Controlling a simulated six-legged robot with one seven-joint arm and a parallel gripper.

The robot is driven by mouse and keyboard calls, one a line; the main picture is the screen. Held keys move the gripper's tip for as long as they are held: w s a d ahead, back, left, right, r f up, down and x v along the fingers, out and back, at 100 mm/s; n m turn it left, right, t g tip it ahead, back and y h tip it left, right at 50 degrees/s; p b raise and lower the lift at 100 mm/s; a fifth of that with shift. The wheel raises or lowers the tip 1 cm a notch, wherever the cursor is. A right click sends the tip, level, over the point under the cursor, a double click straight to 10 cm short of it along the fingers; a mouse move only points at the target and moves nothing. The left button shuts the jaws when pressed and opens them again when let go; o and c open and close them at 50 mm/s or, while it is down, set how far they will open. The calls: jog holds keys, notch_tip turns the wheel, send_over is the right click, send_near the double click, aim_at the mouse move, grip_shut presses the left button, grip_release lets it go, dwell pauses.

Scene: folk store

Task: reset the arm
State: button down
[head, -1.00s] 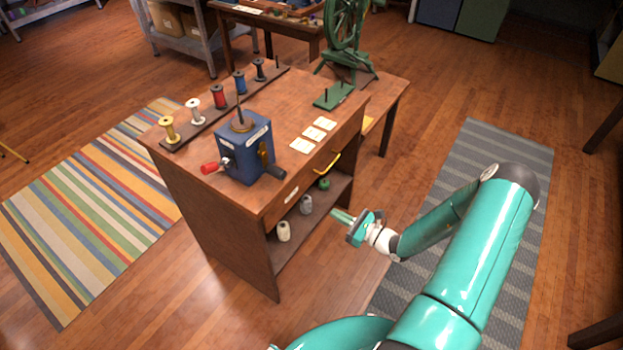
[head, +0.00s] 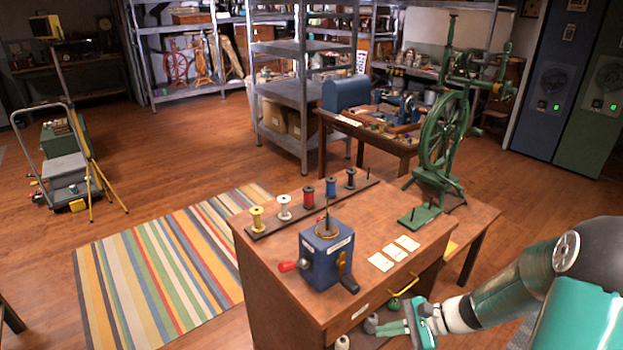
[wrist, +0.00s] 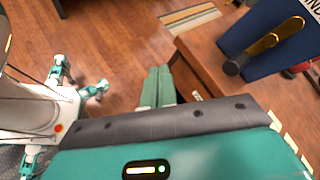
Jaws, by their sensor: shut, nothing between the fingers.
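The cabinet's edge shows to the right of the fingers there. I cannot tell whether the fingers touch the cabinet. My arm reaches in from the right edge of the head view.
On the cabinet top stand a blue winding box (head: 326,257), a rack of several thread spools (head: 308,200) and white cards (head: 394,250). A green spinning wheel (head: 440,150) stands behind. Spools sit on the shelf below. A striped rug (head: 165,262) lies on open floor at left.

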jog(key=s+a+r+n+t+h, duration=0.1)
jog(key=s+r+n+h, duration=0.4)
jog(key=s+r, duration=0.3)
jog(key=s+a+r+n+t+h, duration=0.1)
jog(key=s+r+n+h, duration=0.5)
jog(key=r, duration=1)
jog(key=s+n+t, duration=0.1)
jog(key=s+n, duration=0.1)
jog(key=shift+n+t+h, duration=0.3)
